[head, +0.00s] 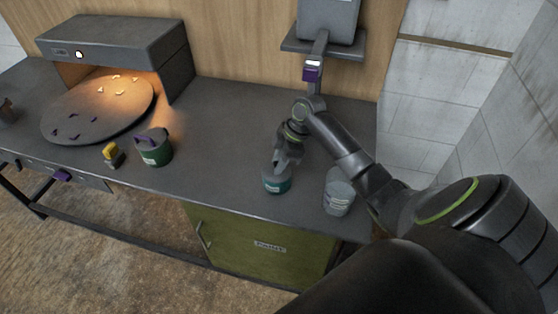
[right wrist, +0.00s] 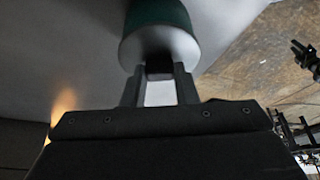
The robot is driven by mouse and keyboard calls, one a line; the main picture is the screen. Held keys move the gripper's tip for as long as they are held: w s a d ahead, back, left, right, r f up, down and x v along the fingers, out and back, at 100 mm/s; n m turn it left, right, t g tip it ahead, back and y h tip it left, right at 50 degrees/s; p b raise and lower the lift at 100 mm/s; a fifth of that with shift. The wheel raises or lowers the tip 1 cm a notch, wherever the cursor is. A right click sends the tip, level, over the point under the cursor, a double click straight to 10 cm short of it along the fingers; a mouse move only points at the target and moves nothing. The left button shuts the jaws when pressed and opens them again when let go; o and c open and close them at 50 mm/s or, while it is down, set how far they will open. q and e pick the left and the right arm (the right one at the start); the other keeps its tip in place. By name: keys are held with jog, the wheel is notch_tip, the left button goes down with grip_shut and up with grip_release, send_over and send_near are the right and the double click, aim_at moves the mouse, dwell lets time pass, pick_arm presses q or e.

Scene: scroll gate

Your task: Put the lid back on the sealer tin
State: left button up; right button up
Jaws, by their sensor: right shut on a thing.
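A teal tin with a pale label (head: 277,185) stands on the dark counter, right of the middle. I cannot read its label, so I cannot tell whether it is the sealer tin. My right gripper (head: 281,161) points down at its top. In the right wrist view the gripper (right wrist: 160,78) is shut on a small dark knob-like part at a pale grey round top (right wrist: 180,46). The teal side (right wrist: 157,12) shows beyond it. Whether the grey top is a lid seated on the tin is unclear. My left gripper is not in view.
A grey-white tin (head: 338,194) stands close to the right. A green tin (head: 153,148) and a small yellow-topped thing (head: 112,154) stand to the left, before a round plate (head: 97,112) under a lit hood (head: 115,50). The counter (head: 217,150) is clear between the green and teal tins.

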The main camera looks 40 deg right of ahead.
dwell(0.4)
jog(key=o, duration=1.5)
jog(key=shift+o, duration=0.2)
jog(key=shift+r, duration=0.15)
notch_tip(320, 180, up, 7)
jog(key=p, duration=0.7)
grip_shut()
